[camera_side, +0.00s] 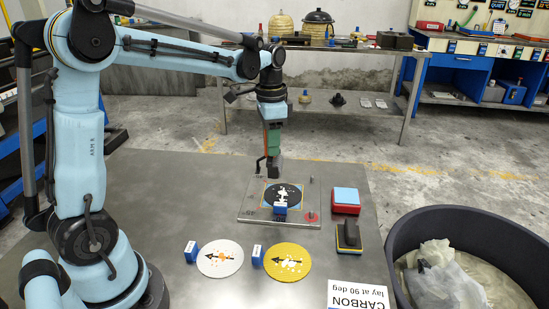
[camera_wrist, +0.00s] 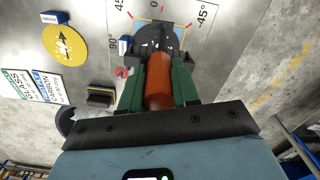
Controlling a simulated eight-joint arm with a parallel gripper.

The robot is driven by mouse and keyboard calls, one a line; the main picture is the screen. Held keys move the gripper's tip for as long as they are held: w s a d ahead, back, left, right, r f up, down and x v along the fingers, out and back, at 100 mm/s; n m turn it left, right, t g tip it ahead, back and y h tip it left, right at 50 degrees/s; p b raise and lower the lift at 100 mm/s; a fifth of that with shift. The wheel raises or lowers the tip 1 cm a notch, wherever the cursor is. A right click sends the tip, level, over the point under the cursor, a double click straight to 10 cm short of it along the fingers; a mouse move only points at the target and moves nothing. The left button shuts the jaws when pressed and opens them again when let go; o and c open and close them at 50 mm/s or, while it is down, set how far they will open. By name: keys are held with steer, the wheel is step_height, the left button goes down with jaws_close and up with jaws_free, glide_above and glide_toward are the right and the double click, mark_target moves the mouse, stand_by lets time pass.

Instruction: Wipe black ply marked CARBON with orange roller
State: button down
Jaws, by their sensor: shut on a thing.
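The black ply (camera_side: 270,192) is a round disc on the metal plate (camera_side: 250,214), with white patches on its face and a blue tag (camera_side: 280,208) at its near edge. My gripper (camera_side: 272,158) is above the far left part of the plate; a gap to the ply cannot be judged. In the wrist view its green fingers are shut on the orange roller (camera_wrist: 159,92), which points toward the ply (camera_wrist: 160,38). The roller's far end is hard to make out there. The word CARBON on the tag is too small to read.
A white disc (camera_side: 220,263) and a yellow disc (camera_side: 290,270) lie in front of the plate, each beside a blue tag. A red and blue block (camera_side: 346,198) and a black-handled tool (camera_side: 349,236) stand to the right. A CARBON card (camera_side: 358,296) lies near a large dark bin (camera_side: 400,235).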

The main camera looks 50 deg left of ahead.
mark_target(272, 160)
steer(key=shift+f, duration=2.9)
steer(key=shift+f, duration=0.6)
steer(key=shift+w+d+r, duration=0.1)
steer(key=shift+w+d, duration=1.3)
steer(key=shift+s+a+f, duration=0.3)
steer(key=shift+s+a, duration=0.5)
steer(key=shift+s+a+r, duration=0.1)
steer(key=shift+s+a, duration=0.55)
